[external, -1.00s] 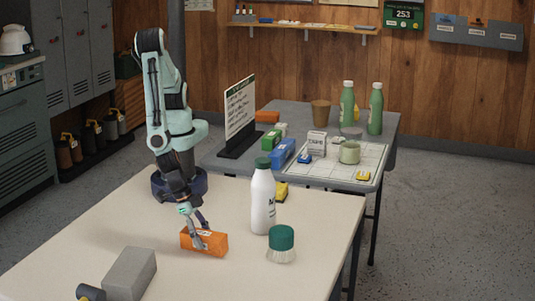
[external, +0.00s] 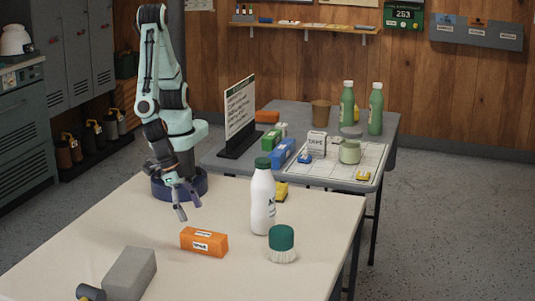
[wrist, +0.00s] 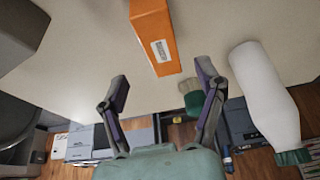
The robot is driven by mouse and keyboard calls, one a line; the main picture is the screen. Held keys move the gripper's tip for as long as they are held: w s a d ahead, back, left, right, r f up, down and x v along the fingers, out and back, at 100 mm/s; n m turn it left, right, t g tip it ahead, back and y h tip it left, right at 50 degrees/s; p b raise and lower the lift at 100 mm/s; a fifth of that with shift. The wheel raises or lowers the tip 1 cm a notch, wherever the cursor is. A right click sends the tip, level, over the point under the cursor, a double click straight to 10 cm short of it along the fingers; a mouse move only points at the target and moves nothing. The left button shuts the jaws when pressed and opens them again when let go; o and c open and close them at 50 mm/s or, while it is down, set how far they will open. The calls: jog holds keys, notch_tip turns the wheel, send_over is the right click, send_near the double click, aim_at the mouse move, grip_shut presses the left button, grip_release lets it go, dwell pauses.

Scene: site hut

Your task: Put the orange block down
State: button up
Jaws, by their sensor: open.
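The orange block (external: 204,242) lies on the near cream table, with a white label on its side. It also shows at the top middle of the wrist view (wrist: 154,35), beyond my fingertips. My gripper (external: 188,209) is open and empty, raised above the table behind and to the left of the block, apart from it. In the wrist view both fingers of my gripper (wrist: 162,88) are spread wide with nothing between them.
A white bottle (external: 262,205) with a green cap and a green-topped brush (external: 281,244) stand right of the block. A grey block (external: 130,273) lies front left. A yellow item (external: 281,192) sits behind the bottle. The table's left-middle is clear.

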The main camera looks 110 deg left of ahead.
jog(key=v, duration=0.5)
jog(key=w+a+r+n+g+y, duration=0.1)
jog(key=w+a+r, duration=0.2)
jog(key=a, duration=0.4)
jog(key=w+a+r+g, duration=0.1)
jog(key=w+a+r, duration=0.15)
jog(key=a, duration=0.45)
jog(key=s+a+r+g, duration=0.1)
jog(key=s+a+r, duration=0.2)
jog(key=a, duration=0.4)
jog(key=s+a+r+g, duration=0.1)
jog(key=s+a+r, duration=0.2)
jog(key=s+a, duration=0.3)
jog(key=shift+a+g, duration=0.4)
jog(key=shift+a, duration=0.4)
